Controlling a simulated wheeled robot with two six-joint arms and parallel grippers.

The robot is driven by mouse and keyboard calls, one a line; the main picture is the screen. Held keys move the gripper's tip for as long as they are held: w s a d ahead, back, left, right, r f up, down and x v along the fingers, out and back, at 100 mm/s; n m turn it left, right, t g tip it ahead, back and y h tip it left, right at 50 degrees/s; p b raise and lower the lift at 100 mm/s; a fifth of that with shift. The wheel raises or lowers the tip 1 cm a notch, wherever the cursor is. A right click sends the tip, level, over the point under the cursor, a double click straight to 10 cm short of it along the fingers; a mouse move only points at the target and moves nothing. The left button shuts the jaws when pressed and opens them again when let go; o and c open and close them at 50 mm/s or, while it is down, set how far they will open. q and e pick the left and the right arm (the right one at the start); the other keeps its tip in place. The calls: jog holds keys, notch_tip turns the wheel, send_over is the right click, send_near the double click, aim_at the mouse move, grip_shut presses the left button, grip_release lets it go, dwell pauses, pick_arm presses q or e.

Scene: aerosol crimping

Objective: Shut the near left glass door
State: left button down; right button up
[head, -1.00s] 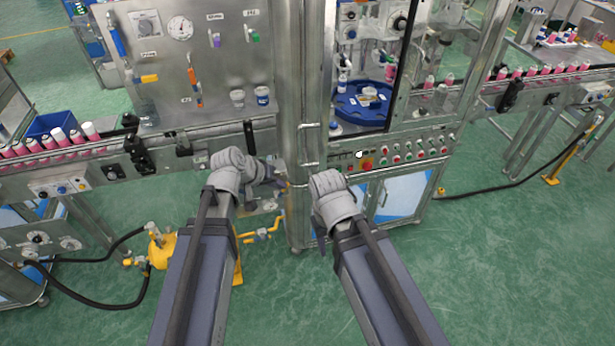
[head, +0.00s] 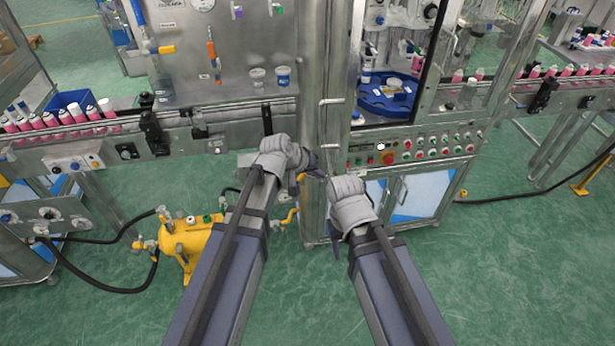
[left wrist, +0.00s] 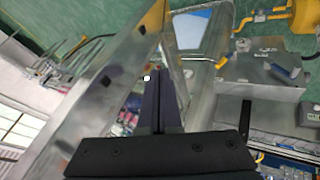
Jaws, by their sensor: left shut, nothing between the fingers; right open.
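A narrow steel-framed upright (head: 312,60) with bar handles (head: 330,101) stands at the left of the machine's opening in the head view. I take it for the near left glass door, seen nearly edge-on; I cannot tell how far it stands open. My left gripper (head: 312,172) is shut and empty, its tips close to the lower part of this upright. Contact cannot be told. In the left wrist view, the shut fingers (left wrist: 160,100) lie over a steel frame (left wrist: 115,80) and see-through glass. My right gripper (head: 350,200) is open, low in front of the cabinet; its fingers are mostly hidden.
A blue turntable (head: 385,108) sits inside the opening, above a button panel (head: 415,148). A conveyor with pink cans (head: 70,120) runs at left. A yellow tank (head: 195,243) and black hoses lie below it. Green floor is free at the lower right.

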pick_arm(q)
jog(key=shift+w+d+r, duration=0.1)
jog(key=shift+w+d, duration=0.05)
jog(key=shift+d, duration=1)
